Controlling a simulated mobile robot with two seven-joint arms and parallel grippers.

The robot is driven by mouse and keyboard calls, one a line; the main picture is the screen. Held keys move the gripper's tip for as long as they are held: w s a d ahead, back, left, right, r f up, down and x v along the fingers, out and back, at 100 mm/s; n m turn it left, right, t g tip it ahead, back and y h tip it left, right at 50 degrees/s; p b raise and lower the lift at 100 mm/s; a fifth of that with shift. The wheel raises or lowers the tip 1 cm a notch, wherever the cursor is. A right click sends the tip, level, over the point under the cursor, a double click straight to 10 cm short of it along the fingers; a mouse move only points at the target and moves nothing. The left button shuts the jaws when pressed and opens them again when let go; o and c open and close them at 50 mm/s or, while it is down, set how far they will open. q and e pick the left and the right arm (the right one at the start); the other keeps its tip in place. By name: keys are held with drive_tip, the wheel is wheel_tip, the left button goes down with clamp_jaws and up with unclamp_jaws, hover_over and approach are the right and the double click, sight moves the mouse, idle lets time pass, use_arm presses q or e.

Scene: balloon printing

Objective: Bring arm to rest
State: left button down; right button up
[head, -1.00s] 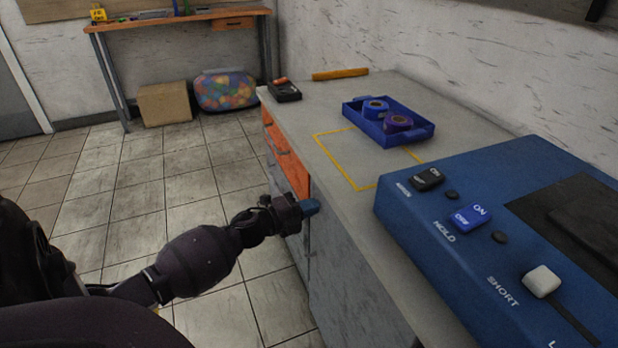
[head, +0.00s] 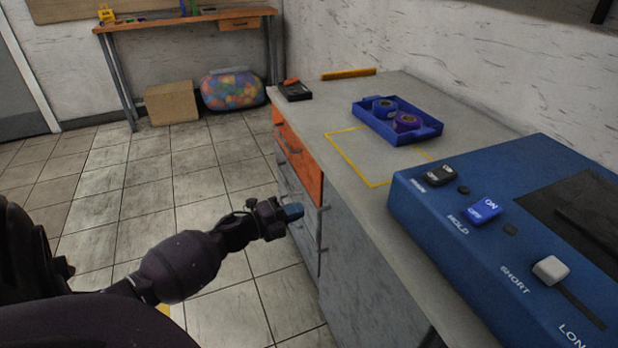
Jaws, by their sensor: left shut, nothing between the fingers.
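My left arm comes in from the lower left. Its left gripper (head: 292,212) has blue fingertips and is shut and empty. It hangs beside the front of the cabinet, below the level of the worktop and in front of the grey drawers. I cannot tell the exact gap to the drawer fronts. My right gripper is not in view.
The worktop (head: 330,112) carries a large blue machine (head: 440,215) with switches, a blue tray (head: 385,127) with two tape rolls, and a small black box (head: 294,91). An orange drawer (head: 298,165) is in the cabinet front. The tiled floor (head: 140,195) at left is clear.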

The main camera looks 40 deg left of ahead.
use_arm(q)
drive_tip(key=v, duration=0.6)
drive_tip(key=shift+a+p, duration=0.3)
drive_tip(key=shift+a, duration=0.1)
drive_tip(key=s+d+r+n+g+y+p, duration=0.2)
drive_tip(key=s+d+n+g+y+p, duration=0.3)
drive_tip(key=s+d+n+p, duration=0.6)
drive_tip(key=s+d+n+g, duration=0.1)
drive_tip(key=s+d+n, duration=0.8)
drive_tip(key=s, duration=0.5)
drive_tip(key=shift+d+p, duration=0.35)
drive_tip(key=shift+d, duration=0.1)
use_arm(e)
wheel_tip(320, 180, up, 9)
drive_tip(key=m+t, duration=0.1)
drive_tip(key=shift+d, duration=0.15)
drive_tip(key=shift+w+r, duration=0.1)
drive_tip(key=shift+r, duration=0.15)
